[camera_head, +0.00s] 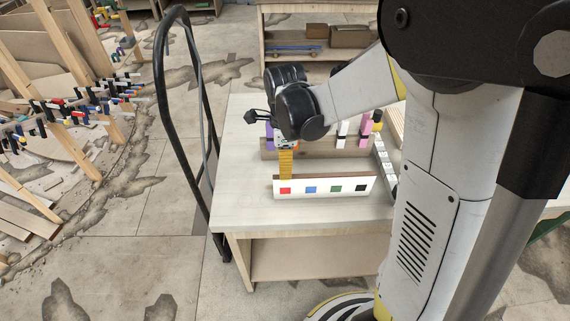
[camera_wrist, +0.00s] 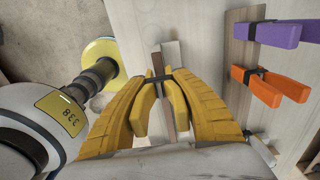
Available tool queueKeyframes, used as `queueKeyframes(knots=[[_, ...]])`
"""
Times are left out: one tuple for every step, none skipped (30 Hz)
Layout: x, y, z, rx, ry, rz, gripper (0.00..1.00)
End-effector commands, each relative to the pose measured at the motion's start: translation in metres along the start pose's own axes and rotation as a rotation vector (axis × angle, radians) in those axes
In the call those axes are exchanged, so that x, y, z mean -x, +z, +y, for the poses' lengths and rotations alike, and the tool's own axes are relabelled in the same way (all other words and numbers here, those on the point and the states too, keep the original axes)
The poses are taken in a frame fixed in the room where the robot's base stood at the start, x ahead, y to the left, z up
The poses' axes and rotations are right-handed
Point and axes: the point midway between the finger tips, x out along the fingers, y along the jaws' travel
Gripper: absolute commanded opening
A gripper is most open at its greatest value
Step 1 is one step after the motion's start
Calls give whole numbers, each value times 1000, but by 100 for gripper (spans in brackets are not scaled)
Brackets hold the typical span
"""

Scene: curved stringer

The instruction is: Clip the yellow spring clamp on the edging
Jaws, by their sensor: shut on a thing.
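My gripper (camera_wrist: 160,82) has yellow ribbed fingers and is shut on the yellow spring clamp (camera_wrist: 142,112), whose two handles lie between the fingers, with a black spring part at the far end. In the head view my gripper (camera_head: 286,178) points down over the table, at the left end of a white-faced board. The clamp is not distinct there. The wrist view shows a narrow brown and grey strip (camera_wrist: 172,55) beyond the clamp; I cannot tell whether the jaws touch it. At far left, a curved run of work (camera_head: 62,112) carries many clamps; its edging is too small to make out.
A black cart handle (camera_head: 163,120) rises left of the table.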

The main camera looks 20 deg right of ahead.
Motion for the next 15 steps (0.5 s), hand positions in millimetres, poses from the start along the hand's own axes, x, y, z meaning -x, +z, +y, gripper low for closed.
queueKeyframes(knots=[[-4, 0, 0, 0, 0, 0, 0], [-5, 0, 0, 0, 0, 0, 0], [-7, 0, 0, 0, 0, 0, 0], [-8, 0, 0, 0, 0, 0, 0], [-9, 0, 0, 0, 0, 0, 0], [-11, 0, 0, 0, 0, 0, 0], [-12, 0, 0, 0, 0, 0, 0], [-13, 0, 0, 0, 0, 0, 0], [-14, 0, 0, 0, 0, 0, 0], [-15, 0, 0, 0, 0, 0, 0], [-15, 0, 0, 0, 0, 0, 0], [-16, 0, 0, 0, 0, 0, 0], [-16, 0, 0, 0, 0, 0, 0], [-15, 0, 0, 0, 0, 0, 0], [-15, 0, 0, 0, 0, 0, 0]])
